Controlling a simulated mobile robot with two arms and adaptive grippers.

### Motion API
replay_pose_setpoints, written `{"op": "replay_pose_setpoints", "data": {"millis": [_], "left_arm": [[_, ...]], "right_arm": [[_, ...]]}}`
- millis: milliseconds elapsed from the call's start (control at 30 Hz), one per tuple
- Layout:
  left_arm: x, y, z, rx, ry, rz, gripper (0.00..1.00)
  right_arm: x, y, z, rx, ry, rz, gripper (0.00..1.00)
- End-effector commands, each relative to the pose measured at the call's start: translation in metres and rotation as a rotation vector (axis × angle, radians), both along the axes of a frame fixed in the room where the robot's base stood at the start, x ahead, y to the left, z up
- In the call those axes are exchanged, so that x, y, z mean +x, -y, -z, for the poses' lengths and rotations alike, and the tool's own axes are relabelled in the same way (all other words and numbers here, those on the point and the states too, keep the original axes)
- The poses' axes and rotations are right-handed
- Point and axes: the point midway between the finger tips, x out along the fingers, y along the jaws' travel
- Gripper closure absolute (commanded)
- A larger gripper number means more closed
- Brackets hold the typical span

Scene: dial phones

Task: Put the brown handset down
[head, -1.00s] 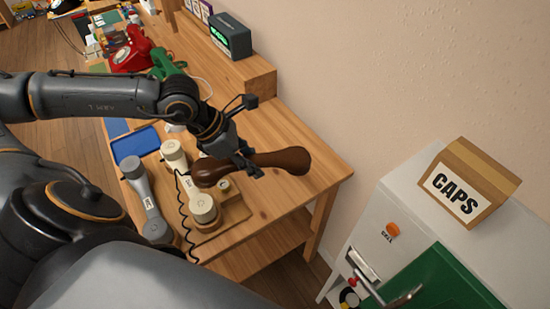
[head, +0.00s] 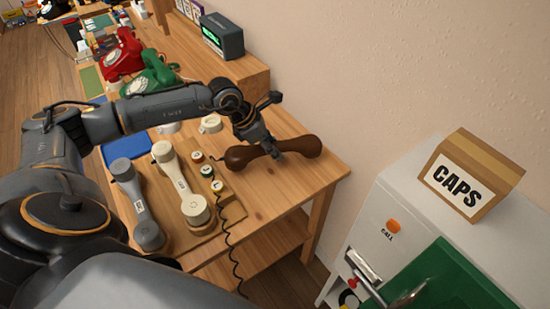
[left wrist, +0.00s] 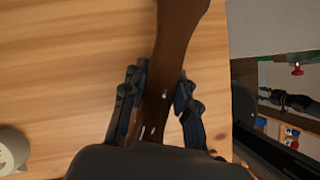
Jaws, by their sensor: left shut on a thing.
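The brown handset (head: 243,157) is at the right part of the wooden table, close to its far right corner, and appears to lie at or just above the tabletop. My left gripper (head: 277,152) is shut on its middle, reaching down from the left. In the left wrist view the handset (left wrist: 178,40) runs between the two fingers (left wrist: 160,108) over bare wood; its ends are out of that picture. Whether the handset bears on the table is hard to tell. My right gripper is not in view.
A cream handset (head: 180,185) and a grey handset (head: 136,205) lie left of the brown one, by several small round caps (head: 207,172). A blue tray (head: 125,147) and green phone (head: 152,75) are behind. A white cabinet (head: 385,210) with a CAPS box (head: 465,180) stands right.

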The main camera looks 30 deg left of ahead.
Motion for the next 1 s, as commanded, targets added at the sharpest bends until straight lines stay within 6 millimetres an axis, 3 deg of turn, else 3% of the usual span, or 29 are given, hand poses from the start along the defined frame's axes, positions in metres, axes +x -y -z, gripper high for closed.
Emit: {"op": "replay_pose_setpoints", "data": {"millis": [200, 567, 600, 700, 1000], "left_arm": [[0.003, 0.0, 0.034, -0.001, 0.0, 0.001, 1.0], [0.003, 0.0, 0.037, -0.001, 0.0, 0.0, 1.0], [0.003, 0.0, 0.037, -0.001, -0.001, 0.0, 0.67], [0.003, 0.0, 0.037, -0.001, -0.001, 0.0, 0.48], [0.003, 0.0, 0.035, -0.001, -0.001, 0.0, 0.48]], "right_arm": [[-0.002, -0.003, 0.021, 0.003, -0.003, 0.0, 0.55], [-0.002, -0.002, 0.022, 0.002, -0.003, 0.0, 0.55], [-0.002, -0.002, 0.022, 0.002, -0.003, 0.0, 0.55], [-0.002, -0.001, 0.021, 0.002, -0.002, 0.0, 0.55], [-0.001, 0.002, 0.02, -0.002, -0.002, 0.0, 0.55]]}}
